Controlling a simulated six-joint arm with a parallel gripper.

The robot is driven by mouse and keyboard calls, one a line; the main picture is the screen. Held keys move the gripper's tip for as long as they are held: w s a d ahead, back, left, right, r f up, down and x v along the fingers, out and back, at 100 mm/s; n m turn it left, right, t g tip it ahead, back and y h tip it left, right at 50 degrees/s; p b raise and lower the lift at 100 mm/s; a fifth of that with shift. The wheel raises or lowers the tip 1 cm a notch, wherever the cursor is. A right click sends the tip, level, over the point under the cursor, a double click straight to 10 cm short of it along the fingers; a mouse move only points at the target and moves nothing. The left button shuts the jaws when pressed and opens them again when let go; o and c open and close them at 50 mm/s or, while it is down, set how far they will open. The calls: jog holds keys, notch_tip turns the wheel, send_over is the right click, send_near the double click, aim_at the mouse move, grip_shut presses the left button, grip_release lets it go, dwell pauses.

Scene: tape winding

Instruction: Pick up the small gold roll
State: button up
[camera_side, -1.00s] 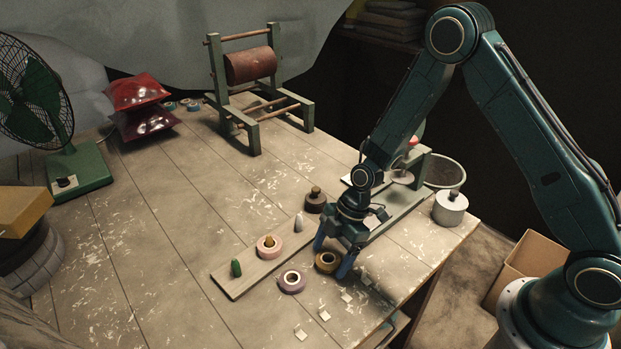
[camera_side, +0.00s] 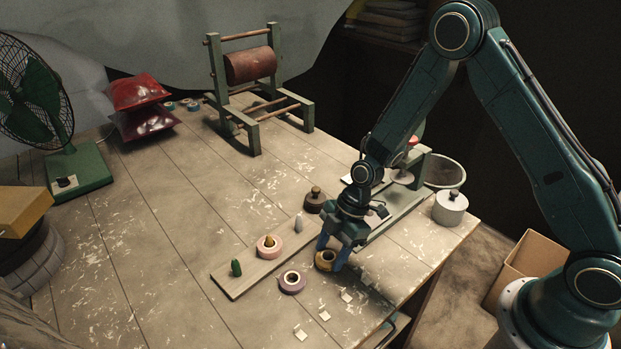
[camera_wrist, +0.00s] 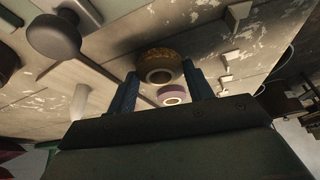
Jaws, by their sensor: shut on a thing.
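The small gold roll (camera_side: 325,261) stands near the front of the table, to the right of a mauve roll (camera_side: 292,282). My gripper (camera_side: 328,257) is shut on the gold roll, with a blue finger on each side of it. I cannot tell whether the roll still touches the table.
A board (camera_side: 228,284) with pegs lies to the left; a pink roll (camera_side: 269,247) sits around one peg. A dark weight (camera_side: 314,201) stands behind my gripper. White tape pieces (camera_side: 346,296) lie in front. A lidded metal pot (camera_side: 449,208) stands at the right edge.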

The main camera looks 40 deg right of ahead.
aim_at(333, 253)
notch_tip(333, 253, up, 19)
dwell(0.7)
dwell(0.5)
jog(key=w+d+f, duration=0.1)
jog(key=d+f, duration=0.2)
jog(key=d, duration=0.3)
jog(key=w+d+f, duration=0.1)
jog(key=d+f, duration=0.3)
jog(key=d, duration=0.2)
jog(key=w+d+f, duration=0.1)
jog(key=d+f, duration=0.3)
jog(key=d, duration=0.2)
jog(key=shift+w+f, duration=0.15)
jog(key=shift+f, duration=0.1)
jog(key=shift+f, duration=0.2)
jog(key=shift+f, duration=1.65)
